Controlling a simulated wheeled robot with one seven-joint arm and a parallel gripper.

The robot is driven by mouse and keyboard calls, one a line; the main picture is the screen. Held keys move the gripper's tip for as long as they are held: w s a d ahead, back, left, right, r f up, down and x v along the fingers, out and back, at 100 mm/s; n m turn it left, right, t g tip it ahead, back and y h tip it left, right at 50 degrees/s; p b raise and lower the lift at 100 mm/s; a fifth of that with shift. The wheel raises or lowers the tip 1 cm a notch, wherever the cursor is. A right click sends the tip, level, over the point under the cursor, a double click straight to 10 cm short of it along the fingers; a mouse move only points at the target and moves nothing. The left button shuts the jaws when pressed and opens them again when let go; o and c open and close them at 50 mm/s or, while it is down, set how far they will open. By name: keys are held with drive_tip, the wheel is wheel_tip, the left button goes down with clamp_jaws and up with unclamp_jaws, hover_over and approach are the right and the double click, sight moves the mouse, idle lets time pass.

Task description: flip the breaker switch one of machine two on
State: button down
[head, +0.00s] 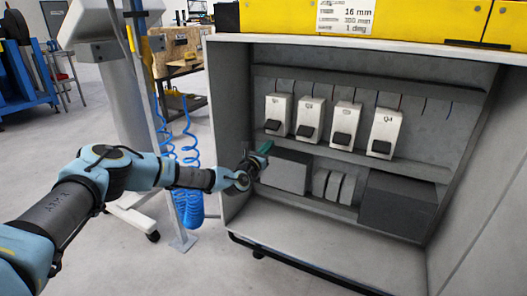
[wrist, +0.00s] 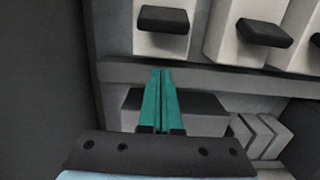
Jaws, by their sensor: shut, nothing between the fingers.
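The breaker box stands open, with a row of white breakers, each with a dark lever low on its front. The leftmost breaker (head: 279,105) has a label that looks like Q1, and its lever (head: 273,125) sits low like the others. My gripper (head: 266,147), with green fingers, is just below this breaker. In the wrist view, the shut, empty fingers (wrist: 161,74) point up towards the leftmost breaker's lever (wrist: 163,19). A gap shows between the fingertips and the lever in the picture. No mark naming machine two is readable.
The second breaker (head: 310,118), third breaker (head: 346,125) and Q4 breaker (head: 384,132) stand to the right. A grey ledge (head: 420,169) runs beneath them, above grey boxes (head: 285,172). The cabinet's left wall (head: 229,125) is close to my gripper. Blue coiled hose (head: 190,180) hangs outside.

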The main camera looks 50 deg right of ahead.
sight(273, 125)
drive_tip(key=shift+w+d+r+p, duration=0.25)
drive_tip(key=shift+d+r+p, duration=0.45)
drive_tip(key=shift+r, duration=0.4)
drive_tip(key=shift+s+a+r+p, duration=0.1)
drive_tip(key=shift+a+r+p, duration=0.1)
drive_tip(key=shift+r, duration=0.25)
drive_tip(key=shift+s+a+r+p, duration=0.1)
drive_tip(key=shift+a+r+p, duration=0.1)
drive_tip(key=shift+r, duration=0.2)
drive_tip(key=shift+a+r+y+p, duration=0.15)
drive_tip(key=shift+r+y+p, duration=0.1)
drive_tip(key=shift+y+p, duration=0.25)
